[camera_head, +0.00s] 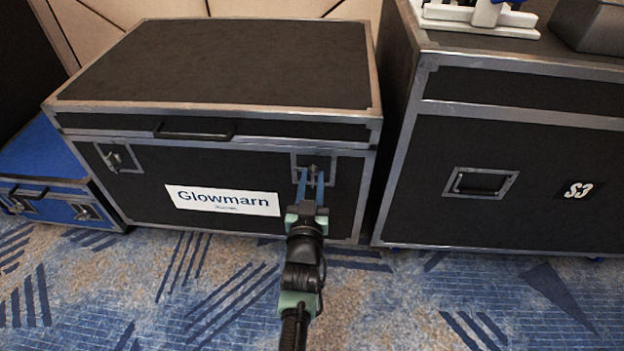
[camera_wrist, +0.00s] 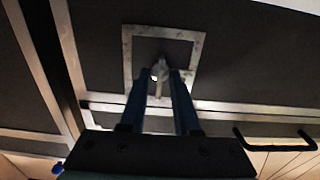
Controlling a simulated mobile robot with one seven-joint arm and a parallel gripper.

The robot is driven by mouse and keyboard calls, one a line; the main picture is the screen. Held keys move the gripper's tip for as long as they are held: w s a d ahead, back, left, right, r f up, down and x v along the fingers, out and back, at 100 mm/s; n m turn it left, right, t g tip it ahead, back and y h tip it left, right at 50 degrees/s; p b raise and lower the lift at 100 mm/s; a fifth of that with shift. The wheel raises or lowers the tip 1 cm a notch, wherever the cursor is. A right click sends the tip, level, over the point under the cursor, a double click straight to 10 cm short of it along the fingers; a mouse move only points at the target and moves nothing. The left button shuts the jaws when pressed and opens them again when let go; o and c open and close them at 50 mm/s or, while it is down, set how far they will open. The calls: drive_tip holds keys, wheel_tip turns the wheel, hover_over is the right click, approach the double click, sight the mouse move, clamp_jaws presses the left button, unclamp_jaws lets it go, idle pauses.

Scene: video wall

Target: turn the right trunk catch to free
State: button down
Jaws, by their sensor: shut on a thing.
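The black trunk (camera_head: 150,195) with silver edges and a "Glowmarn" label stands on the carpet, its lid down. Its right catch (camera_head: 314,167) sits in a metal plate on the front, right of the label. My gripper (camera_head: 312,175) reaches up to this catch, its two blue fingers on either side of it. In the wrist view the grey catch (camera_wrist: 159,68) shows between the tips of my gripper (camera_wrist: 160,76), which is shut on it. The fingers partly hide it, so its exact turn is hard to tell. The left catch (camera_head: 114,158) stands apart, untouched.
A lid handle (camera_head: 194,134) lies left of my gripper. A taller black case marked S3 (camera_head: 480,184) stands close on the right, with a narrow gap between. A small blue case (camera_head: 45,160) is at the left. Open carpet (camera_head: 180,290) lies in front.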

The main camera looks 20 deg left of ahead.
drive_tip(key=shift+f, duration=0.1)
idle(0.3)
drive_tip(key=c, duration=1)
unclamp_jaws()
drive_tip(key=shift+s, duration=0.1)
drive_tip(key=p+v, duration=0.7)
drive_tip(key=v, duration=0.6)
drive_tip(key=shift+p, duration=0.4)
